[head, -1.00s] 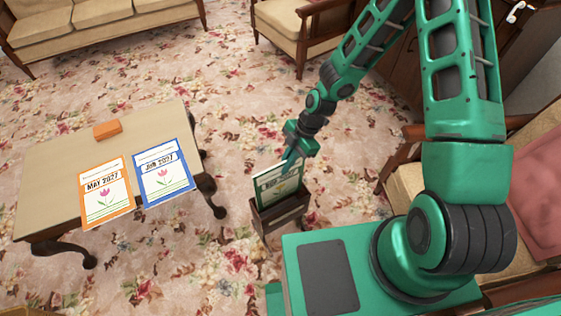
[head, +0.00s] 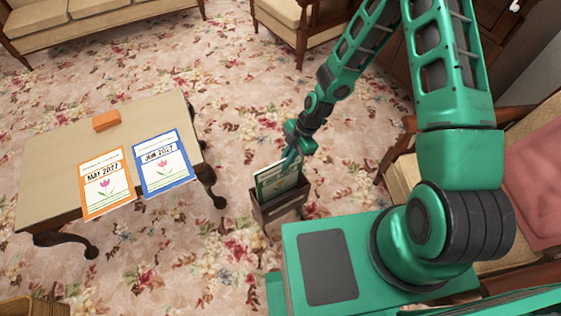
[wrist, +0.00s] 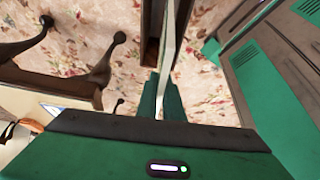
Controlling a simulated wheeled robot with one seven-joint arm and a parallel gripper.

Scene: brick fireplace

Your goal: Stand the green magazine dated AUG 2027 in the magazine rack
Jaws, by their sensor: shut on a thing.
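The green magazine (head: 274,181) stands nearly upright with its lower part inside the dark brown magazine rack (head: 281,212). Its upper cover shows above the rack's rim; its date is too small to read now. My gripper (head: 291,160) is shut on the magazine's top edge, above the rack. In the wrist view my gripper (wrist: 160,95) has the magazine (wrist: 167,50) edge-on between its fingers, beside the rack's dark wall (wrist: 151,35). The magazine's bottom edge is hidden in the rack.
A table (head: 60,170) on the left bears an orange MAY 2027 magazine (head: 106,185), a blue JUN 2027 magazine (head: 163,165) and a small orange block (head: 106,120). An armchair (head: 425,170) stands right of the rack. Flowered carpet lies open between table and rack.

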